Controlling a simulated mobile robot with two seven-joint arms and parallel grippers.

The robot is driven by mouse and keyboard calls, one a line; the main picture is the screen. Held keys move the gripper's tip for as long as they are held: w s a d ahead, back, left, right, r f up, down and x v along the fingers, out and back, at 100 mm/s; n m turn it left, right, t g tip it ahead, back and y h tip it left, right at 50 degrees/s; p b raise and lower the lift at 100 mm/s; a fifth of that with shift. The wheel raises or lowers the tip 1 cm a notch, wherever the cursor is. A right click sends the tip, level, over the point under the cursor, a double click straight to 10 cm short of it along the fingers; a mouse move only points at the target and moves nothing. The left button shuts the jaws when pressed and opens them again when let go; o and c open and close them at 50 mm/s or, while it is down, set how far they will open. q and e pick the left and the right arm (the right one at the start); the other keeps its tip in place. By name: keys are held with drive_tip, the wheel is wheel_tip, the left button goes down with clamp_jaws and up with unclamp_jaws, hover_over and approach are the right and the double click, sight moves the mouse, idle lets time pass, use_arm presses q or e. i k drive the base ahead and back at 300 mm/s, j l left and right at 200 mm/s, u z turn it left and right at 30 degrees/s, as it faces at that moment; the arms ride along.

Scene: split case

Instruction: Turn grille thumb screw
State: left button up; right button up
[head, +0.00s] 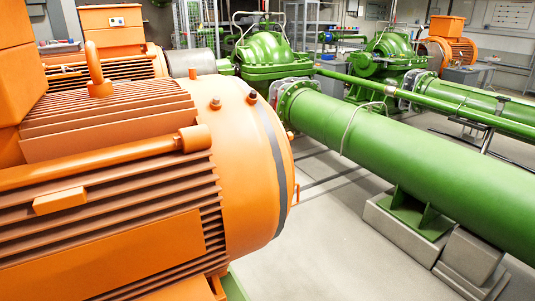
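A large orange motor (150,180) with cooling fins fills the left side of the head view. Small metal bolt-like heads stand on top of its rounded end, one here (215,103) and another beside it (251,97). I cannot tell whether either is the grille thumb screw. No grille is clearly recognisable; the motor's end face is turned away and mostly hidden. Neither of my grippers shows in the head view.
A thick green pipe (400,150) runs from a green pump (270,55) to the right edge, resting on a concrete block (400,222). More pumps and an orange motor (447,48) stand behind. Grey floor (310,255) between motor and pipe is clear.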

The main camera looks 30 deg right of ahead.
sight(290, 135)
drive_tip(key=l, duration=0.65)
drive_tip(key=l+u, duration=0.15)
drive_tip(key=l, duration=1.2)
drive_tip(key=k+l+u, duration=0.1)
drive_tip(key=l, duration=0.55)
drive_tip(key=k+l, duration=0.1)
drive_tip(key=l, duration=0.55)
drive_tip(key=l+u, duration=0.15)
drive_tip(key=l, duration=0.5)
